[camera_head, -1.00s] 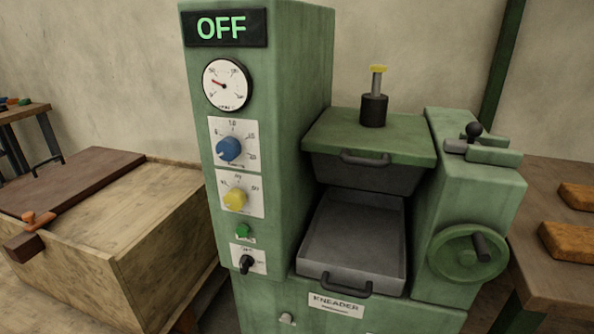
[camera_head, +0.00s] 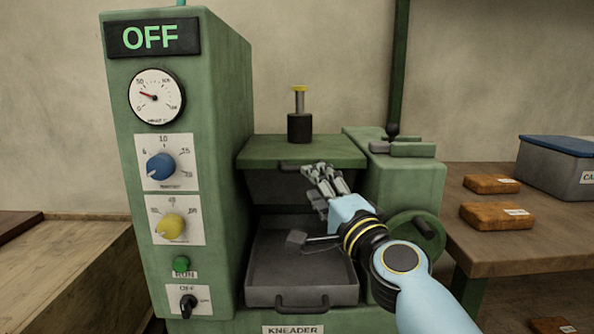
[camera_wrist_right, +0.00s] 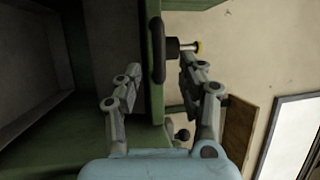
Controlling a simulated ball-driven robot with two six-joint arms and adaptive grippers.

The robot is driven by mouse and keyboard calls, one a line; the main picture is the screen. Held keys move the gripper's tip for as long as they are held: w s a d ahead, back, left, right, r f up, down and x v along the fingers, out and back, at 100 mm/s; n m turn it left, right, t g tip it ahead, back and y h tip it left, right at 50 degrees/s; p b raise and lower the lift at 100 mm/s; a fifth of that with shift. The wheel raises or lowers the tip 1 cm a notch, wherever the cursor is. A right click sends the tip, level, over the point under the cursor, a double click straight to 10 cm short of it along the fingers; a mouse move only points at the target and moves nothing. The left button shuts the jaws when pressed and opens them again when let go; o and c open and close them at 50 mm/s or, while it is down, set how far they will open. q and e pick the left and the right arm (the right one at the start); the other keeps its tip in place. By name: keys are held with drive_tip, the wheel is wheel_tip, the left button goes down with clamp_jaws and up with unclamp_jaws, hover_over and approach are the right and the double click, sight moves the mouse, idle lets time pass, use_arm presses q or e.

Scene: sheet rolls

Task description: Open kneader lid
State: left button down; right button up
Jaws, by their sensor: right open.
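The kneader's lid (camera_head: 305,149) is a green slab with a dark front handle (camera_head: 290,166). It lies level above the grey tray (camera_head: 325,278). My right gripper (camera_head: 320,180) is open and empty at the lid's front edge, just right of the handle's visible part; the fingers hide the rest. In the right wrist view the gripper (camera_wrist_right: 160,88) has one finger on each side of the lid's edge (camera_wrist_right: 157,110), with the handle (camera_wrist_right: 157,48) ahead between them. I cannot tell whether the fingers touch anything. My left gripper is out of view.
The green control column (camera_head: 225,120) with an OFF display (camera_head: 150,37) stands close left of the lid. A handwheel (camera_head: 412,235) is on the right. A table (camera_head: 520,240) at right bears orange-brown blocks (camera_head: 490,184) and a blue-lidded box (camera_head: 570,168).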

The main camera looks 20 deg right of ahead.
drive_tip(key=x, duration=0.7)
clamp_jaws()
idle(0.4)
